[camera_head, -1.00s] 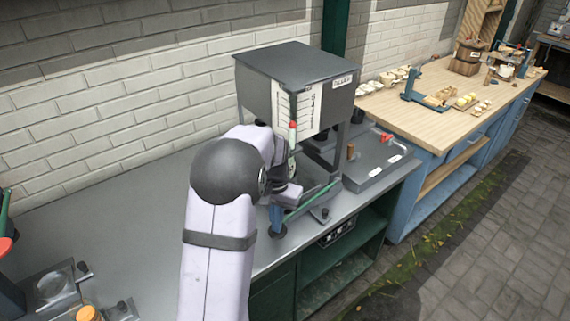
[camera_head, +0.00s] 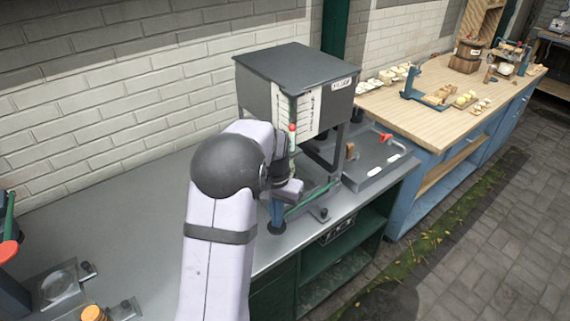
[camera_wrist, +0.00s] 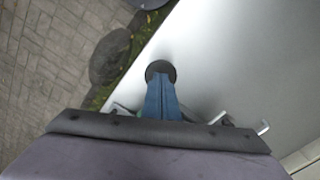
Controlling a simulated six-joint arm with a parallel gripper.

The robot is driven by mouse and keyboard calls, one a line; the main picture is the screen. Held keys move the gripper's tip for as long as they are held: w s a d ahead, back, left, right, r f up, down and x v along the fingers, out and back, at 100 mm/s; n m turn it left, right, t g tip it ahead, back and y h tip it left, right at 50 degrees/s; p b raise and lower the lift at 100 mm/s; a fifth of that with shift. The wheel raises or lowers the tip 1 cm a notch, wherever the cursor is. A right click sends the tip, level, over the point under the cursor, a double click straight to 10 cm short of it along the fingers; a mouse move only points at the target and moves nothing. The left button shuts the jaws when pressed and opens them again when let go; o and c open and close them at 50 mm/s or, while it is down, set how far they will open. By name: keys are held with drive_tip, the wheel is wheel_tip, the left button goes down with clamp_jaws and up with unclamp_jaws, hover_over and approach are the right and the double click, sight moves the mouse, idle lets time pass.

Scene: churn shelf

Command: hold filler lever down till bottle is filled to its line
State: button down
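The filler is a dark grey box (camera_head: 290,70) on legs on the grey bench. A white panel (camera_head: 308,110) with marks is on its front. A small red piece (camera_head: 292,127) shows before the panel, with a pale piece (camera_head: 292,146) below it, perhaps the bottle. My arm hides most of this, and the fill level cannot be read. A green bar (camera_head: 312,199) runs low along the filler's near side; I cannot tell if it is the lever.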

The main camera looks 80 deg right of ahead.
drive_tip(key=shift+w+r+p, duration=0.1)
drive_tip(key=shift+r+p, duration=0.8)
drive_tip(key=shift+r, duration=0.35)
drive_tip(key=shift+a+r+p, duration=0.15)
drive_tip(key=shift+r+p, duration=0.85)
drive_tip(key=shift+r, duration=0.05)
drive_tip(key=shift+r+p, duration=1)
drive_tip(key=shift+r, duration=0.25)
wheel_tip(320, 180, up, 6)
drive_tip(key=p, duration=0.5)
